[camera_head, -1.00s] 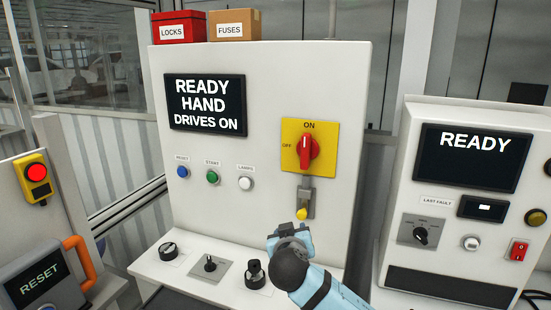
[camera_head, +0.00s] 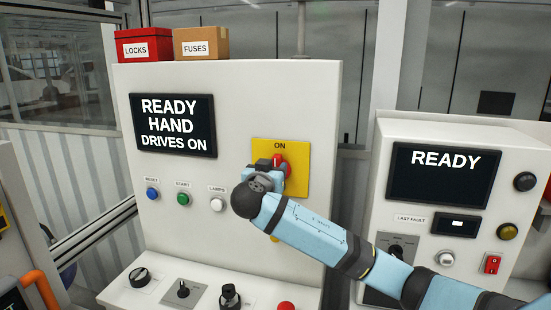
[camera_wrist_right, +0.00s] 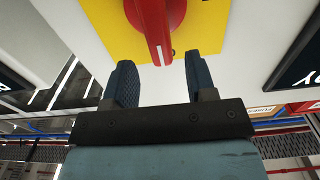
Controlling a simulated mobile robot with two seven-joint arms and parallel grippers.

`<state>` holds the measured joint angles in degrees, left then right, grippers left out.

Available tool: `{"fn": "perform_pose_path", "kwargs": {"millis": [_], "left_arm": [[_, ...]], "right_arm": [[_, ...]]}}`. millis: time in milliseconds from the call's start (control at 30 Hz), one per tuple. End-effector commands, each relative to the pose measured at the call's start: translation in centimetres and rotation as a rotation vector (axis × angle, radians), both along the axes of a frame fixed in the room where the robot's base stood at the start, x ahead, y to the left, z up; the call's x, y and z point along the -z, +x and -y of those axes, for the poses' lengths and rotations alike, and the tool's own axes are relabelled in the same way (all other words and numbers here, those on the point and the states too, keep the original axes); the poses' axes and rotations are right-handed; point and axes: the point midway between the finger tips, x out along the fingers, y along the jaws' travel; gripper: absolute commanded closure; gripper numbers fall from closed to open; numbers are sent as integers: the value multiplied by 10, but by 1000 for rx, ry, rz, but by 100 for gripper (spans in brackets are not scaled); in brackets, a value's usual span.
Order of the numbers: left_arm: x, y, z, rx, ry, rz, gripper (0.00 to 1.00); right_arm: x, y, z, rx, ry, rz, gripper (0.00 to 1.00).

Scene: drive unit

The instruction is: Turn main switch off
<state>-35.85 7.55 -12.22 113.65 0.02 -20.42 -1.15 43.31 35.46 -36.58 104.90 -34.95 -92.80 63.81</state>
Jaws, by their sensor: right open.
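The main switch is a red rotary handle (camera_head: 281,163) on a yellow plate (camera_head: 297,185) marked ON at the top. The handle is partly hidden behind my right gripper (camera_head: 268,166) in the head view. In the right wrist view the red handle (camera_wrist_right: 154,25) points toward the gripper (camera_wrist_right: 162,82). The two fingers are open, one to each side of the handle's line, with the handle's tip just ahead of and between them. I see no clear contact. My left gripper is not in view.
The panel screen (camera_head: 174,125) reads READY HAND DRIVES ON. Blue, green and white buttons (camera_head: 183,198) sit left of my gripper, with knobs (camera_head: 184,289) on the ledge below. A red LOCKS box (camera_head: 144,45) and a FUSES box (camera_head: 201,43) stand on top. Another READY cabinet (camera_head: 445,175) stands at right.

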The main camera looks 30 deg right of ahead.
Motion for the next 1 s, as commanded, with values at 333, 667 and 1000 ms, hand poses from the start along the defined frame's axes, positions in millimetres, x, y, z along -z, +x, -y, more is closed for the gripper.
{"fn": "perform_pose_path", "kwargs": {"millis": [333,667,1000], "left_arm": [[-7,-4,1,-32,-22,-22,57],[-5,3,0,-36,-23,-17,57],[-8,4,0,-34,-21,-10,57]], "right_arm": [[0,26,31,1,-1,-1,49],[1,28,32,-1,0,-1,54],[1,28,32,-1,-1,-3,98]]}}
